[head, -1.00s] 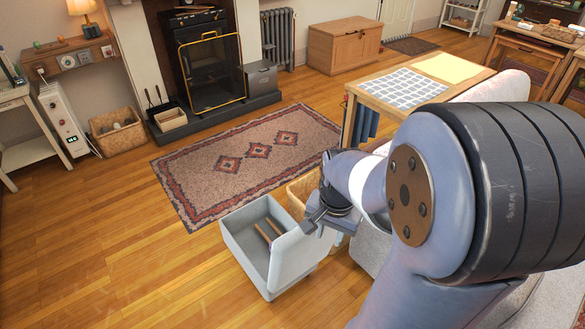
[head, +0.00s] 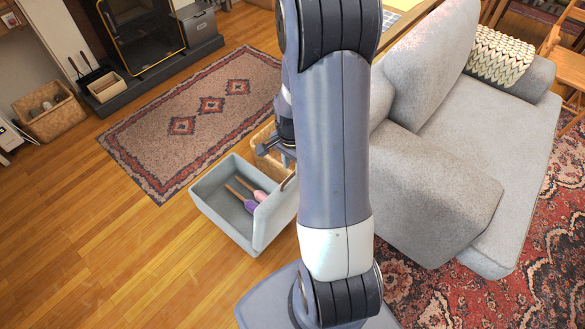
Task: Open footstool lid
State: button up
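The footstool (head: 207,209) is a light grey open-topped box on the wooden floor, left of my arm in the head view. Its lid (head: 274,219) stands raised along the box's right side, partly hidden by my arm. A brown loop (head: 289,181) shows at the lid's upper edge. Inside the box lie a purple-headed and a pink-headed item with wooden handles. My gripper (head: 268,149) is just beyond the lid's upper end, above a wicker basket. Its fingers are small and partly hidden, so whether they are open or shut is unclear.
The wicker basket (head: 262,160) stands behind the footstool. A patterned rug (head: 190,115) lies beyond it. A grey sofa (head: 440,185) is close on the right, over a red rug (head: 545,250). Bare floor (head: 110,240) lies to the left.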

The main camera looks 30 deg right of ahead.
jog(key=shift+f, duration=1)
jog(key=shift+c, duration=0.5)
grip_shut()
